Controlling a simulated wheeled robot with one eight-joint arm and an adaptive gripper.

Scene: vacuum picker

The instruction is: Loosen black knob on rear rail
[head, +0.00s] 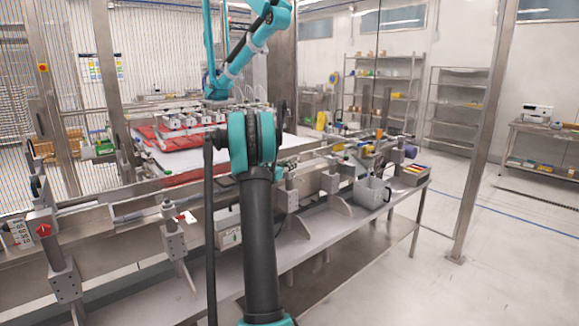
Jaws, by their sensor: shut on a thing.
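My arm rises through the middle of the head view, and its elbow stands in front of the long steel rails. My gripper is not visible; my own arm hides that area. I cannot make out the black knob on the rear rail, and the part of the rails behind my arm is hidden. The steel rail (130,210) runs from the left edge towards the right, with grey clamp blocks on it. One clamp at the left carries a red knob (43,230).
A teal and black picker arm (240,55) hangs over a white table with red pads (180,175). A grey bin (371,192) stands on the right part of the steel bench (325,230). A steel post (487,130) stands at the right, with open floor around it.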

